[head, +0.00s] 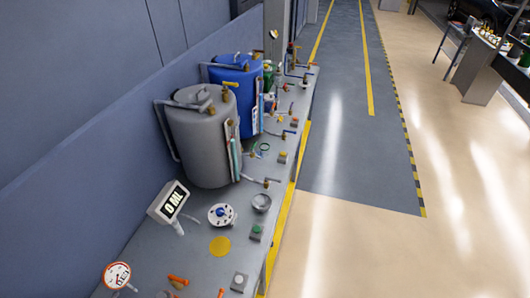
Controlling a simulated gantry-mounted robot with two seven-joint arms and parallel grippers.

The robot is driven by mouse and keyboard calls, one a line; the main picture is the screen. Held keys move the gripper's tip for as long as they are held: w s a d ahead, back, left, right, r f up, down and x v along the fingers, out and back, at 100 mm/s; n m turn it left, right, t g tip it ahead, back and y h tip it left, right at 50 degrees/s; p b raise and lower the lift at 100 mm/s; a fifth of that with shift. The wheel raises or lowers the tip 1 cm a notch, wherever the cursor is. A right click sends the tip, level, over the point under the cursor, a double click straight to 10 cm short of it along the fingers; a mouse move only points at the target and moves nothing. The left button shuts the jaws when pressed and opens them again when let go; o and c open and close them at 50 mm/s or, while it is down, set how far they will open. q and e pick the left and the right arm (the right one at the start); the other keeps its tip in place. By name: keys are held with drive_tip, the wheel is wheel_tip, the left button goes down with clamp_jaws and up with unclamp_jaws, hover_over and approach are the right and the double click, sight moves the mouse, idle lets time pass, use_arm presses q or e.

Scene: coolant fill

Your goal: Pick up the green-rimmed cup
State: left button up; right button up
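A small green ring (265,147), which may be the rim of the green-rimmed cup, shows on the grey bench just right of the grey tank. It is too small to tell its body or what is inside it. A grey cup-like bowl (261,202) stands nearer, in front of the grey tank; I see no green on its rim. Neither of my grippers is in view, and nothing is seen touching these things.
A grey tank (200,145) and a blue tank (232,77) with taps stand along the bench (205,268). Nearby are a "0 ML" display (170,203), a round dial (117,275), a blue-knobbed white disc (221,215), a flat yellow disc (220,246) and button boxes. Open floor lies right.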

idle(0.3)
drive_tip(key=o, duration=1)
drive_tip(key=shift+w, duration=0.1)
